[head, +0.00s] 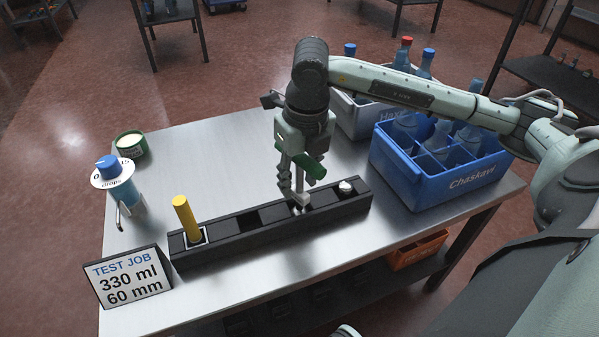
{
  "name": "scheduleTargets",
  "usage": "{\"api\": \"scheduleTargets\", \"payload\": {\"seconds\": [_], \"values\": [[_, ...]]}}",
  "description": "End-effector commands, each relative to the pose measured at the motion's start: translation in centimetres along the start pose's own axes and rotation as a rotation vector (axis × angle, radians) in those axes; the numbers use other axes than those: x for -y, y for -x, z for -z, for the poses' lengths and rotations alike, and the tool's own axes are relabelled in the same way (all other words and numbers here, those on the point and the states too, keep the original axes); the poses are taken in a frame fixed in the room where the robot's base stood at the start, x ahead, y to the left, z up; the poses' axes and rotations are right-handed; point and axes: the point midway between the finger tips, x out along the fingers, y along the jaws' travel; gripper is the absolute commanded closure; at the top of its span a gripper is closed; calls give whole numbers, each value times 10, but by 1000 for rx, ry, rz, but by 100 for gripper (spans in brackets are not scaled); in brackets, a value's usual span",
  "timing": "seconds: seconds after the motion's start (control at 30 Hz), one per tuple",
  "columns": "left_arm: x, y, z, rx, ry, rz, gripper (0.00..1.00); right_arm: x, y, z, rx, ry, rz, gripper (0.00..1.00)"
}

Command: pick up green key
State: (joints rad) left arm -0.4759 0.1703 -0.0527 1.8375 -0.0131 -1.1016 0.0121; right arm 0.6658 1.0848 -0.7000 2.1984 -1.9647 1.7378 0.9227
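The green key (312,166) shows as a tilted green piece at the fingers of my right gripper (294,190), partly covered by them. My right gripper points down over the middle of the long black rack (270,233), with its fingertips low, close to the rack's top. I cannot tell whether the fingers are closed on the green key, or whether the key touches the rack. A yellow key (185,217) stands upright in the left end of the rack. My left gripper is not in view.
A silver knob (345,187) sits at the rack's right end. A blue crate (439,180) with bottles stands on the table's right side, with a grey crate (352,114) behind. The table behind the rack is clear.

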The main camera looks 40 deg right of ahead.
Motion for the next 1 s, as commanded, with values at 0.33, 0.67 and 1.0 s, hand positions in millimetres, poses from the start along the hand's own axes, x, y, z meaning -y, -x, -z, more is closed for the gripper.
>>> {"api": "scheduleTargets", "payload": {"seconds": [0.33, 0.67, 1.0], "values": [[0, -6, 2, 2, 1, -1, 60, 0, -17, 0, 2, 1, -1, 62], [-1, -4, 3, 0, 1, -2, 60, -1, -17, 0, 2, 1, -1, 97], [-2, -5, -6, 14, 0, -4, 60, -1, -16, -1, 3, 1, -2, 100]]}}
